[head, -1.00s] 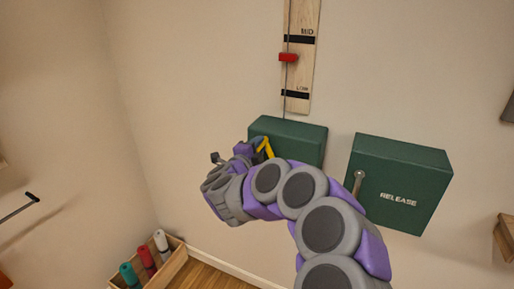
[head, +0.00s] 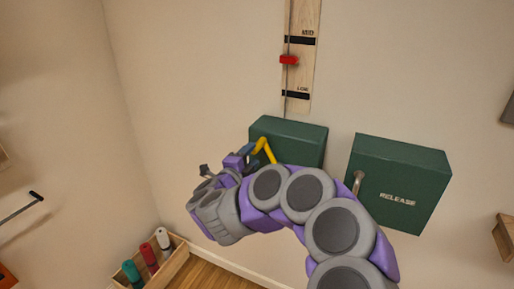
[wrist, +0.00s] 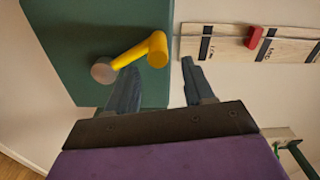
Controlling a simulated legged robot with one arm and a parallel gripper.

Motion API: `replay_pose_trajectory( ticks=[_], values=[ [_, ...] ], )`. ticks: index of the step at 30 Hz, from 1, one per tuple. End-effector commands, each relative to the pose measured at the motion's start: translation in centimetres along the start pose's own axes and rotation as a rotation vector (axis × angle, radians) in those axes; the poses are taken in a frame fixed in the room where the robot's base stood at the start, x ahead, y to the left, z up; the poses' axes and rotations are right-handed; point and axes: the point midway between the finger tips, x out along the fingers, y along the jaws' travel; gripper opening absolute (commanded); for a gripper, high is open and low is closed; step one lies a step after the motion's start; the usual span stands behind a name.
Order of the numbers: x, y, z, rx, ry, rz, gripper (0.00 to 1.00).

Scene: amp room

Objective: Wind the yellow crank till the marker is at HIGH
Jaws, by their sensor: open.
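The yellow crank (head: 264,148) is on the left green box (head: 300,137); in the wrist view the crank (wrist: 140,50) has a yellow arm and a grey rounded end. My gripper (wrist: 158,66) is open, with its two dark fingers apart and the crank's yellow part by the left finger; I cannot tell whether they touch. The right finger is over the wall. In the head view my arm hides part of the gripper. The red marker (head: 289,60) is on the wooden scale (head: 303,75), between LOW and MID, nearer MID. The HIGH mark is out of view.
A second green box (head: 400,170) with a RELEASE label and a metal lever (head: 358,183) is to the right of the crank box. A wooden crate (head: 168,268) with several coloured rolls is on the floor at lower left.

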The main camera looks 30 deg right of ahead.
Motion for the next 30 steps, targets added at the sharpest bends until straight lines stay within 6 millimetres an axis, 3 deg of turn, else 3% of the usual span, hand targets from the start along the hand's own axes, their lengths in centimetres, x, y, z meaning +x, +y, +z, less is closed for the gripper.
replay_pose_trajectory(
  ticks=[6, 11, 19, 30],
  values=[
    [-5.2, -0.2, 0.2, 0.002, -0.009, 0.002, 0.52],
    [-8.4, -0.1, 0.1, 0.0, -0.004, -0.001, 0.52],
    [-10.4, 0.1, 0.1, -0.001, -0.001, -0.001, 0.52],
    [-10.8, 0.1, 0.0, 0.001, 0.002, 0.001, 0.52]
  ],
)
